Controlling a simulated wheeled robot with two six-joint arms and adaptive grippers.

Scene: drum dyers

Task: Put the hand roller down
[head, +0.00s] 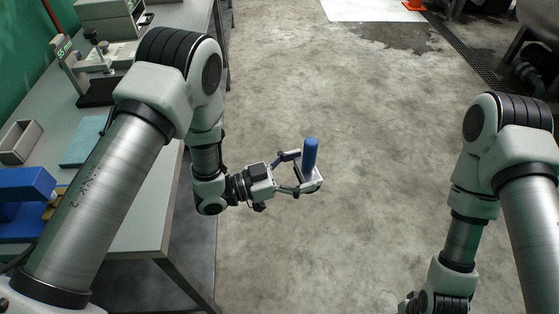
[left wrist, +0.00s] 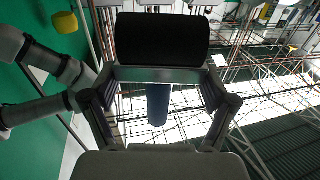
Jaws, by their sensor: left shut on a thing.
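The hand roller shows its upright blue handle (head: 310,154) in the head view. In the left wrist view its black roller (left wrist: 162,38) lies across the top, with a metal frame and the blue handle (left wrist: 158,103) behind it. My left gripper (head: 303,176) is shut on the hand roller, with a finger at each side of its frame. It holds the roller in the air over the open floor, right of the bench (head: 140,221).
The bench carries a blue device (head: 25,192), a grey open box (head: 19,141), a teal pad (head: 84,143) and instruments at the far end. Its front part has bare room. An orange cone (head: 413,4) stands far off, near a floor grate (head: 470,55). The middle floor is clear.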

